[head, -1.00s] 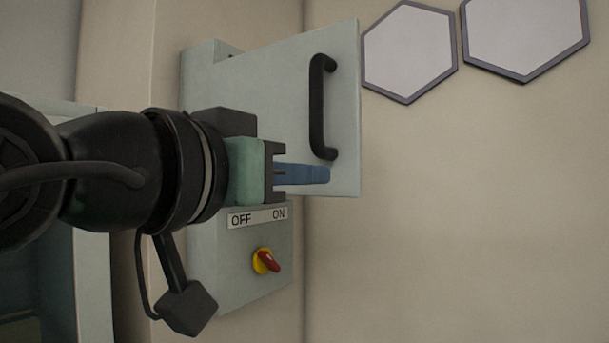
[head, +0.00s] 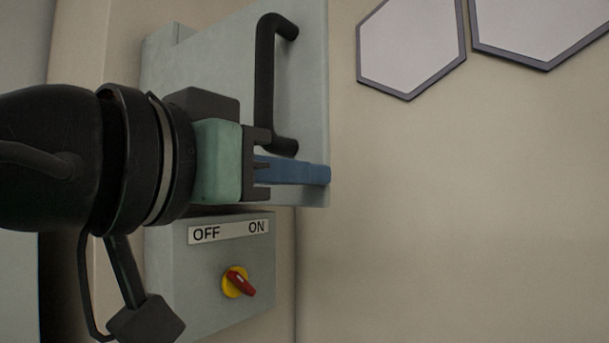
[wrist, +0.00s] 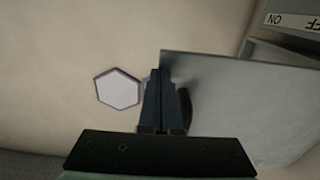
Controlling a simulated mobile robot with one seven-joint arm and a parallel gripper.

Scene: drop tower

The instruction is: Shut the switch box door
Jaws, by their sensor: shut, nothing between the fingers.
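The switch box door (head: 215,65) is a pale grey-green panel standing open above the OFF/ON panel. A black bar handle (head: 266,85) is on its face. My gripper (head: 324,174) has blue fingers, shut and empty, pointing right below the handle, with their tips at the door's right edge in the head view. In the wrist view the fingers (wrist: 161,75) lie beside the door's left edge, and the door (wrist: 245,95) spreads to the right. The handle (wrist: 186,108) is partly hidden behind the fingers. I cannot tell whether they touch the door.
The lower panel (head: 190,290) has an OFF/ON label (head: 228,232) and a red and yellow rotary switch (head: 238,282). Hexagonal wall plates (head: 410,45) hang at the upper right. The wall below them is clear.

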